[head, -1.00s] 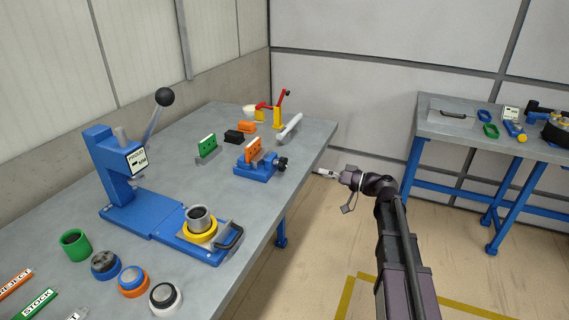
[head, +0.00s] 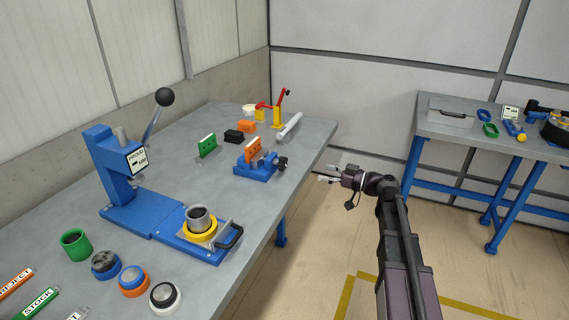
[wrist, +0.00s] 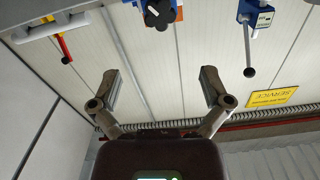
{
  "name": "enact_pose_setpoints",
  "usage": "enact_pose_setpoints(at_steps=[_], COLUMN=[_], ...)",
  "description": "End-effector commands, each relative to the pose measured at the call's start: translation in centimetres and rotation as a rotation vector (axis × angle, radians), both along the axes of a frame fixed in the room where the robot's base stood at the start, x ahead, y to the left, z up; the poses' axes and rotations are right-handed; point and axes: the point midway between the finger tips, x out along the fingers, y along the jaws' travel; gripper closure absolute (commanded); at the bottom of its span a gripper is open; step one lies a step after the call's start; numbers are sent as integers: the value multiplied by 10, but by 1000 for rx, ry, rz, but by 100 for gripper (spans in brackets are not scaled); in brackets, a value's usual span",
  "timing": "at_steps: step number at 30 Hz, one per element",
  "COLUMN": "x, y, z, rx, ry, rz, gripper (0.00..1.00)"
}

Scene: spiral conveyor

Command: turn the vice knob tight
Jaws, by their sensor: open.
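The blue vice (head: 254,172) stands near the right edge of the workbench, with an orange piece (head: 254,147) upright at its jaws. Its black knob (head: 282,163) faces the bench edge. My gripper (head: 325,173) is open and empty, beyond the bench edge to the right of the knob and apart from it. In the wrist view, my gripper (wrist: 160,82) has its two fingers wide apart. The vice (wrist: 141,2) shows at the top edge of that view, partly cut off, with the black knob (wrist: 160,12) beyond the fingers.
A grey-white cylinder (head: 289,127) and a red-yellow toggle clamp (head: 277,115) stand behind the vice. A green block (head: 207,146) and a blue press (head: 115,175) stand to its left. Clear floor lies between the workbench and a second table (head: 480,140).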

Motion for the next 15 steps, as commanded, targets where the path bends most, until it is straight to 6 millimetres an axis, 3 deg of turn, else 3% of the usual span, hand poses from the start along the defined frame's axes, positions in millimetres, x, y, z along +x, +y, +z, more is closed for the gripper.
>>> enact_pose_setpoints(at_steps=[8, 15], x=[5, 14], y=[12, 37], z=[0, 0], rx=[1, 1], ry=[1, 1], rz=[2, 2], gripper=[2, 2])
